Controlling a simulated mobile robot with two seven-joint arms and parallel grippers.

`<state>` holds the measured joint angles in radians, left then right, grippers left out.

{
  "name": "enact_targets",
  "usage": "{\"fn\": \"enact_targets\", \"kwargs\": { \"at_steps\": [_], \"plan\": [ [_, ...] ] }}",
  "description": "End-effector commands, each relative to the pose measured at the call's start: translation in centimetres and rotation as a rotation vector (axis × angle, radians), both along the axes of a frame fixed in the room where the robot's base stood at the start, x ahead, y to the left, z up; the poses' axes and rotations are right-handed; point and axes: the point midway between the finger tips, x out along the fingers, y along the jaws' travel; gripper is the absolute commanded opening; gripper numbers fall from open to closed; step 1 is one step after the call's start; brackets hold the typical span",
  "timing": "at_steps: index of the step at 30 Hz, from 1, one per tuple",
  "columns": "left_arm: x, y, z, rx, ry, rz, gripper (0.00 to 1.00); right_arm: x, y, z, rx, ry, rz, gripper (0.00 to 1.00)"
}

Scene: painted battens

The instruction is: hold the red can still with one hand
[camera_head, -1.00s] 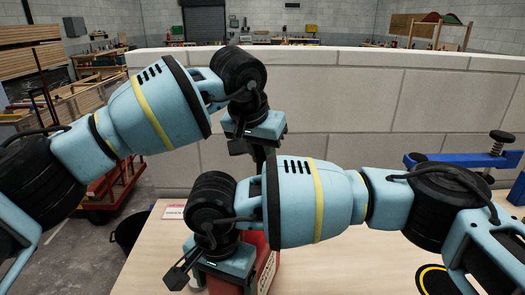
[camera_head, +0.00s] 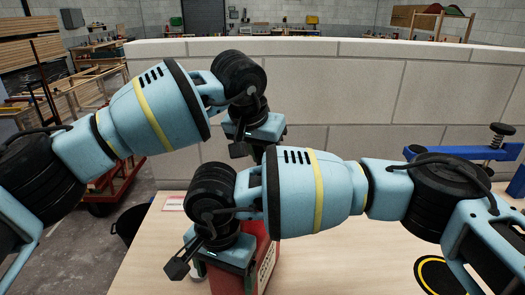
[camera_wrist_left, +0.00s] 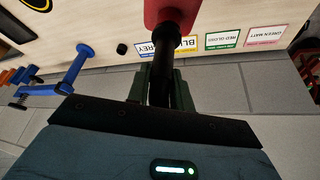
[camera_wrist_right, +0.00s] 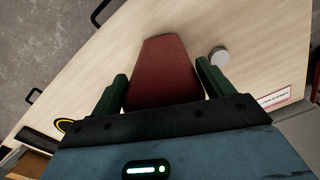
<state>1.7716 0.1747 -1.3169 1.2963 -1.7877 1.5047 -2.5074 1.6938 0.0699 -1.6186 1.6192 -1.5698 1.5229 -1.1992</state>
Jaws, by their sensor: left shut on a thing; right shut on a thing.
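The red can (camera_head: 268,258) stands on the table, with a pale label on its side. My right gripper (camera_head: 222,265) is shut on it from above and hides much of it. In the right wrist view the can (camera_wrist_right: 163,75) sits between the two dark green fingers. My left gripper (camera_wrist_left: 163,90) is shut on a black shaft (camera_wrist_left: 165,62), which meets a red part (camera_wrist_left: 172,12) at its far end. I cannot tell whether that red part belongs to the can. In the head view the left gripper is behind the right arm, its fingertips hidden.
The wooden table (camera_head: 330,265) is mostly clear. A small round pale thing (camera_wrist_right: 219,56) lies beside the can. A blue clamp (camera_head: 465,152) is at the right, and a black-and-yellow ring (camera_head: 438,275) is on the table's right part. Lettered cards (camera_wrist_left: 225,40) lie near the block wall (camera_head: 430,95).

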Motion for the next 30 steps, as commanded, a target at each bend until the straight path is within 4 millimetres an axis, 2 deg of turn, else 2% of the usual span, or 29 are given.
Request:
{"fn": "enact_targets", "kwargs": {
  "at_steps": [20, 21, 27, 30],
  "plan": [
    [0.0, 0.0, -1.3, 0.001, 0.001, -0.001, 0.0, 0.1, 0.0, 0.2, 0.002, -0.003, 0.0, 0.17],
    [0.0, 0.0, -1.3, 0.001, 0.002, -0.001, 0.23, 0.0, 0.0, 0.2, 0.002, -0.003, 0.0, 0.17],
    [0.0, 0.0, -1.3, 0.001, 0.001, -0.001, 0.47, 0.1, 0.0, 0.2, 0.002, -0.004, 0.0, 0.17],
    [0.0, 0.0, -1.2, 0.001, 0.001, -0.001, 0.47, 0.1, 0.0, 0.2, 0.002, -0.004, 0.0, 0.17]
  ]
}}
